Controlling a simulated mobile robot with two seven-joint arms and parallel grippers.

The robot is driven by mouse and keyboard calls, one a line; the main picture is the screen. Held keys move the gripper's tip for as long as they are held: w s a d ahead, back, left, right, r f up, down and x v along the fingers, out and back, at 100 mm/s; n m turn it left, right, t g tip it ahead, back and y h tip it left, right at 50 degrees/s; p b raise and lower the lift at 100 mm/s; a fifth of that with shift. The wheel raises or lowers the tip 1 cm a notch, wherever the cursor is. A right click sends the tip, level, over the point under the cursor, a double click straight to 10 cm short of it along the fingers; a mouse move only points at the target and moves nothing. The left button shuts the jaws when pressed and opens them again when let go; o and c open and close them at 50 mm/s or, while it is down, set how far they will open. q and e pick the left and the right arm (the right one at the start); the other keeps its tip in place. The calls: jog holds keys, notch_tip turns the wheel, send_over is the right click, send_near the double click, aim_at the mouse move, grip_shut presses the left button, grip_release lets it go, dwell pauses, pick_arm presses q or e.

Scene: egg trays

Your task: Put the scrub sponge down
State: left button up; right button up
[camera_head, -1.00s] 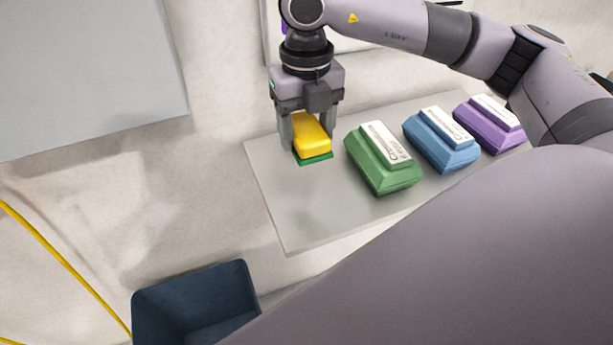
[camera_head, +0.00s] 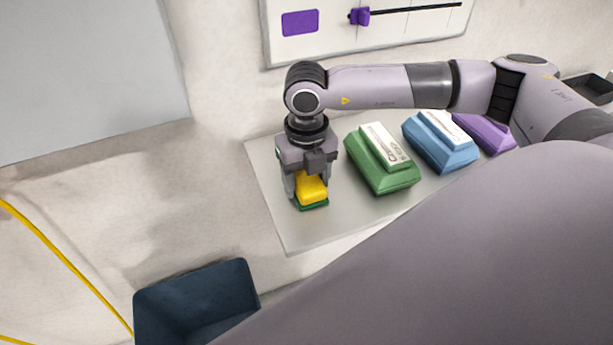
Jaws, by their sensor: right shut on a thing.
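The scrub sponge (camera_head: 312,189) is yellow with a green scouring layer underneath. It is at the left part of the grey shelf (camera_head: 290,232), left of the green egg carton. My right gripper (camera_head: 309,196) points down and is shut on the sponge, with a finger on each side. The sponge looks low over the shelf; I cannot tell whether its green underside touches the surface. My left gripper is not in view.
A green carton (camera_head: 383,174), a blue carton (camera_head: 440,148) and a purple carton (camera_head: 484,132) stand in a row to the right. A dark blue bin (camera_head: 197,290) is below left. The shelf's front left corner is bare.

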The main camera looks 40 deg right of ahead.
jog(key=shift+f, duration=0.2)
jog(key=o, duration=1)
jog(key=shift+r, duration=0.1)
jog(key=shift+r, duration=0.15)
jog(key=r, duration=0.1)
jog(key=r+b, duration=0.1)
jog(key=r, duration=0.3)
jog(key=shift+w+d+r, duration=0.25)
jog(key=shift+w+d, duration=0.05)
jog(key=shift+w, duration=0.1)
jog(key=shift+r, duration=0.6)
